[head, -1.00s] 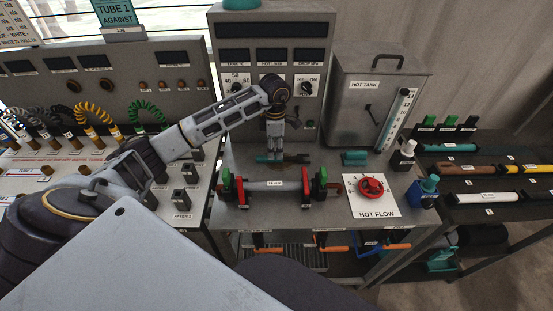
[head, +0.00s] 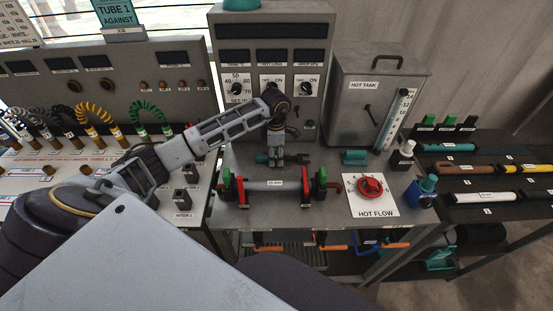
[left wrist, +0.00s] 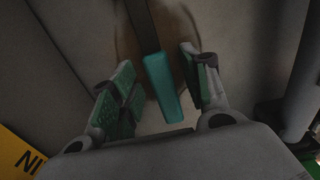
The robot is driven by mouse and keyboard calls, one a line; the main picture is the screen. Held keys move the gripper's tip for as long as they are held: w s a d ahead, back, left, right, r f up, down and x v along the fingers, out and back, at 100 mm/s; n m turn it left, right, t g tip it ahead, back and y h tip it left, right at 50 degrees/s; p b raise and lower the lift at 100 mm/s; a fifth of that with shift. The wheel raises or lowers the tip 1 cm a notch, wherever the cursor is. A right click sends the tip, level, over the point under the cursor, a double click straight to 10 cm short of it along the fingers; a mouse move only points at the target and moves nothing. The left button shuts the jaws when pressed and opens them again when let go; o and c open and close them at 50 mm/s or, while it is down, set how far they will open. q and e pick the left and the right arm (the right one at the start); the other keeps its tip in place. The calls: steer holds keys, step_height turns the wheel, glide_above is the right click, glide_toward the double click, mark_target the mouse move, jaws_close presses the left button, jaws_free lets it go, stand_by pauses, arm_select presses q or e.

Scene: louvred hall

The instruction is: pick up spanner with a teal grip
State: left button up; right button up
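The spanner lies on the grey bench top, its dark jaw (head: 302,159) to the right and its teal grip (head: 261,159) to the left in the head view. My left gripper (head: 276,163) points down over the spanner. In the left wrist view the teal grip (left wrist: 163,88) lies between the green-padded fingers of the left gripper (left wrist: 157,68), with gaps on both sides. The fingers are open. In the head view the gripper hides the middle of the spanner. My right gripper is out of view.
In front is a pipe section (head: 268,185) between red and green valve handles. A red wheel (head: 370,187) on a white plate is to the right. A teal block (head: 354,157) lies by the hot tank (head: 366,110). The control panel (head: 257,60) rises behind.

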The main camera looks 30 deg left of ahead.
mark_target(276, 156)
arm_select(q)
jaws_close()
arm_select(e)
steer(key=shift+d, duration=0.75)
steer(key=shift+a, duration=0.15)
arm_select(q)
steer(key=shift+r, duration=0.25)
steer(key=shift+w+r, duration=0.1)
steer(key=shift+r, duration=0.5)
step_height(276, 156, up, 7)
steer(key=shift+r+b, duration=0.15)
steer(key=shift+b, duration=0.4)
steer(key=shift+r, duration=0.5)
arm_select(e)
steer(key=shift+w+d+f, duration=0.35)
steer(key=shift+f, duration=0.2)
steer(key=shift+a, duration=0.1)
